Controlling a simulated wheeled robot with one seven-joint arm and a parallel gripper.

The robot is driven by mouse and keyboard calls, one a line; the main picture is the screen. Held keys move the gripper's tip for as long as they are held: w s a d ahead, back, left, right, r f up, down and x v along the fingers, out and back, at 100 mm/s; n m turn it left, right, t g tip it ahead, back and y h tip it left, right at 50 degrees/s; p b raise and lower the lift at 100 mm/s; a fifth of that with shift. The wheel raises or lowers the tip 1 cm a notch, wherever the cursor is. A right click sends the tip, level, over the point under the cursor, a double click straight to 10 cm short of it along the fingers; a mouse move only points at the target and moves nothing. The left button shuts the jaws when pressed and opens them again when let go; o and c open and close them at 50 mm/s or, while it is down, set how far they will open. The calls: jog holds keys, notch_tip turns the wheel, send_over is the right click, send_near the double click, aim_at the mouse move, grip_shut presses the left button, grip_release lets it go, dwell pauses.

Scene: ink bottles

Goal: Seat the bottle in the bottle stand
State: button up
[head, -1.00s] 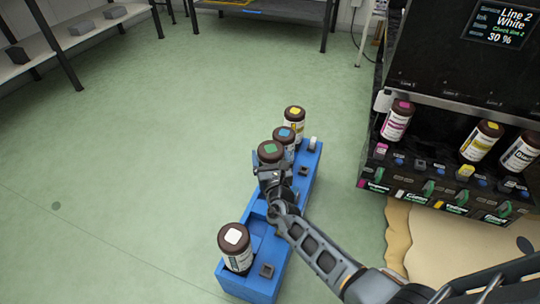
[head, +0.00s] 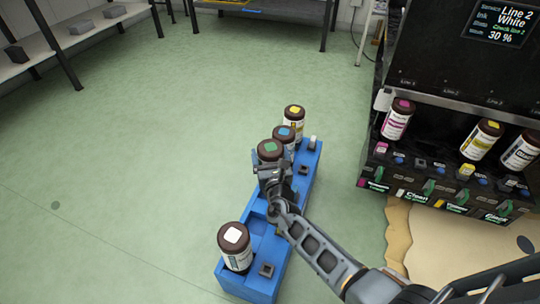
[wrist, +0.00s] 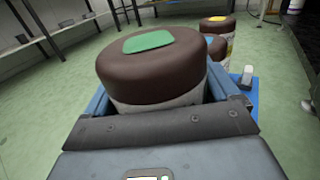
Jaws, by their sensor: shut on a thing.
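The green-marked bottle (head: 269,150) has a dark brown cap and stands in or just above the blue bottle stand (head: 262,284), behind my gripper (head: 272,174). My gripper is shut on this bottle.
The stand also holds a white-marked bottle (head: 235,247) at the near end, and a blue-marked bottle (head: 284,134) and a yellow-marked bottle (head: 295,117) at the far end. A black ink machine (head: 450,110) with several bottles stands at right. Open green floor lies left.

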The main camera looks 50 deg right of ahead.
jog(key=shift+f+b, duration=0.25)
jog(key=shift+b, duration=0.05)
jog(key=shift+f+b, duration=0.7)
jog(key=shift+b, duration=0.05)
jog(key=shift+f, duration=0.2)
jog(key=shift+f+b, duration=0.4)
jog(key=shift+b, duration=0.25)
jog(key=shift+f+b, duration=0.8)
jog(key=shift+b, duration=0.1)
jog(key=o, duration=1)
jog(key=shift+o, duration=0.7)
